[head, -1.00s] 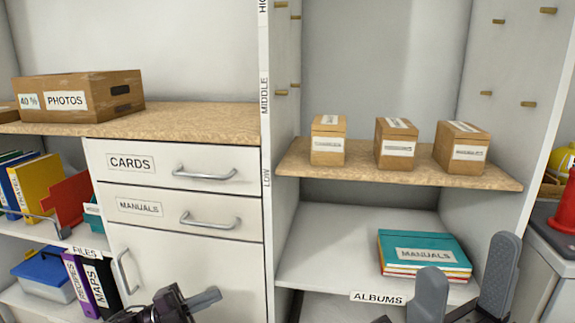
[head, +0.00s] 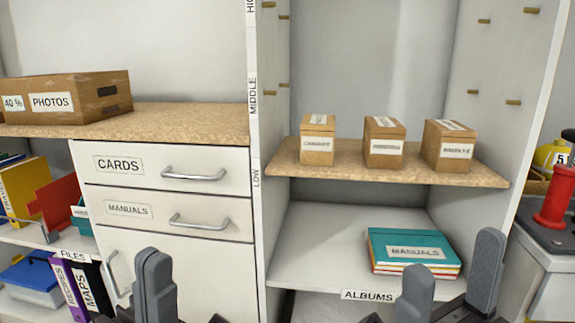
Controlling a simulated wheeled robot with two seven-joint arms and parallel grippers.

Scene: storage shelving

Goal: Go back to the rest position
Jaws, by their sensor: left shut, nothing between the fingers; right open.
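My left gripper (head: 156,285) is at the bottom of the head view, in front of the white cabinet door (head: 190,255). Its grey fingers are shut with nothing between them. My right gripper (head: 450,278) is at the bottom right, with its two grey fingers spread wide and empty. It is in front of the low shelf (head: 325,250), below and to the right of the teal manuals stack (head: 410,242). The wrists of both grippers are cut off by the bottom edge.
Three small cardboard boxes (head: 383,150) stand on the wooden shelf. A photos box (head: 75,97) sits on the counter at left. The drawers (head: 160,168) are shut. A red object (head: 555,205) stands on the grey surface at far right.

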